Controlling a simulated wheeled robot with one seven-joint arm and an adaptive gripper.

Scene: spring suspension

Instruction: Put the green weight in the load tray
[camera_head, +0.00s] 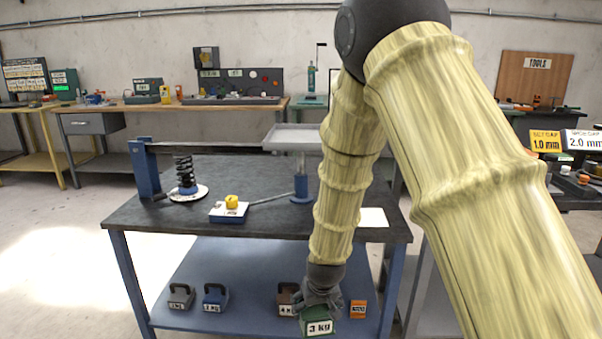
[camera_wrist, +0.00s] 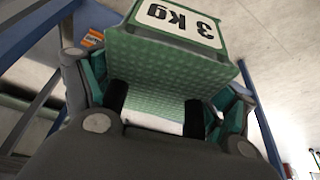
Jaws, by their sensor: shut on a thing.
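The green weight (camera_head: 319,328), labelled 3 kg, is low at the front of the bench's lower shelf. My gripper (camera_head: 321,304) reaches down to it from above and is shut on it. The wrist view shows the green weight (camera_wrist: 170,72) close up between my gripper's fingers (camera_wrist: 155,112), its label upside down. Its handle is mostly hidden by the gripper. I cannot tell whether the weight touches the shelf. The load tray (camera_head: 291,138) is a pale, flat tray on a post above the bench top, and it looks empty.
The dark bench top (camera_head: 160,222) carries a black spring (camera_head: 185,172) and a blue box with a yellow knob (camera_head: 231,203).

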